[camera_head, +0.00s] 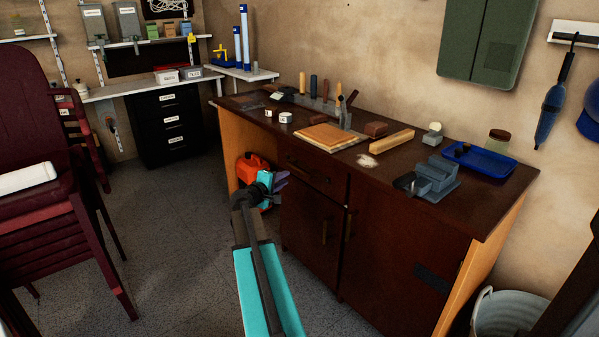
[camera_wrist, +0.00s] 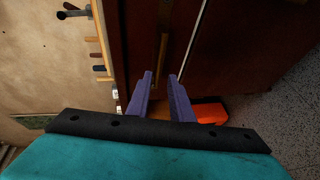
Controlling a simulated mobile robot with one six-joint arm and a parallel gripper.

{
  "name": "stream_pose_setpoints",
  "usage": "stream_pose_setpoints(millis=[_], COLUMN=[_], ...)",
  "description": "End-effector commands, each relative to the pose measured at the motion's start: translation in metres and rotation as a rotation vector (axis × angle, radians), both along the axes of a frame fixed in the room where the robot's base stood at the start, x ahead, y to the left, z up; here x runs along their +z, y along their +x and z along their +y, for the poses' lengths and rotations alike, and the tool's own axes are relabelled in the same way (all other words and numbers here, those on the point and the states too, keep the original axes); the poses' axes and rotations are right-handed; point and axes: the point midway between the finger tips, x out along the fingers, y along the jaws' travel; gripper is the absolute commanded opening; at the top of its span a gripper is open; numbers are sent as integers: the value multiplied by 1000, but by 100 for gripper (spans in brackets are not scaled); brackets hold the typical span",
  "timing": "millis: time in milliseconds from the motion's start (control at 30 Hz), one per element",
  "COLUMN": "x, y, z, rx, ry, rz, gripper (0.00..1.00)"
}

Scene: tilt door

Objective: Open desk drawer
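The dark wooden desk (camera_head: 400,165) stands against the wall with its drawer (camera_head: 308,170) at the upper left of its front. The drawer looks shut. Its handle (camera_head: 309,173) is a thin bar. In the wrist view the drawer handle (camera_wrist: 163,50) lies ahead, in line with the gap between my fingers. My gripper (camera_head: 280,181) is in front of the desk's left end, a little left of the handle. In the wrist view my gripper (camera_wrist: 161,84) has two purple fingers, apart, with nothing held between them. The handle appears beyond the fingertips.
Cabinet doors (camera_head: 335,235) with upright handles lie below the drawer. A red-orange can (camera_head: 252,165) stands on the floor under the desk, behind my gripper. Stacked maroon chairs (camera_head: 60,190) stand at left. The floor (camera_head: 175,230) between is clear. Tools and blocks lie on the desktop.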

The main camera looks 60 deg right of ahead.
Motion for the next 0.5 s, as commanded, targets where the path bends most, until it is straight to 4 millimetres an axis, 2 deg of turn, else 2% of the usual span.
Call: stream_pose_setpoints(millis=[500], x=[-11], y=[4], z=[-49], rx=[-2], ry=[1], rz=[0], gripper=[20])
